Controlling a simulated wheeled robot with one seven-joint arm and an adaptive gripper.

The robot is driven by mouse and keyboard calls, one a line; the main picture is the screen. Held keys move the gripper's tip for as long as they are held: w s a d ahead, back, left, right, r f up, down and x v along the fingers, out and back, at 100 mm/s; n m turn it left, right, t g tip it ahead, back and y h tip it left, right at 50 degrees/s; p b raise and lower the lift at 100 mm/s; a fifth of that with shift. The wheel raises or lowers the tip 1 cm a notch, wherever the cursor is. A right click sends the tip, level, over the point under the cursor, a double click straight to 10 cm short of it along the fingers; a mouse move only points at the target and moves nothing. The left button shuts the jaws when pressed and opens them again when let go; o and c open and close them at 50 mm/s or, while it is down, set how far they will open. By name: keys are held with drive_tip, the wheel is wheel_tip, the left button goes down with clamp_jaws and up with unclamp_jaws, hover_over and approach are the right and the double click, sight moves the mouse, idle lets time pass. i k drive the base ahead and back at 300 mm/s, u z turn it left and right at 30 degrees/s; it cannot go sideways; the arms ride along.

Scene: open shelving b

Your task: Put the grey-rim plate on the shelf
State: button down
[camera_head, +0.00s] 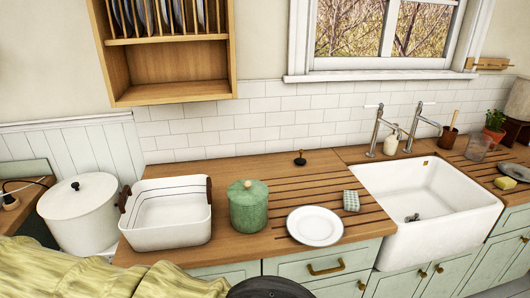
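The plate (315,226) is white with a thin grey rim. It lies flat and empty on the grooved part of the wooden counter, near the front edge and left of the sink. A wooden wall shelf (178,93) hangs at the upper left. Its lower compartment is open and looks empty. Its upper part holds several plates standing on edge in a rack, cut off by the top of the picture. My gripper is not in view. A dark rounded shape (270,288) at the bottom edge may be part of my arm.
A green lidded jar (249,207) and a white basin (166,233) stand left of the plate. A checked cloth (351,201) lies close at its right. The white sink (462,231) and taps (392,138) are further right. Yellow-green fabric (150,282) fills the lower left.

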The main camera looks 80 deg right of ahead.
sight(310, 225)
drive_tip(key=u, duration=0.25)
drive_tip(key=k, duration=1.2)
drive_tip(key=z, duration=1.65)
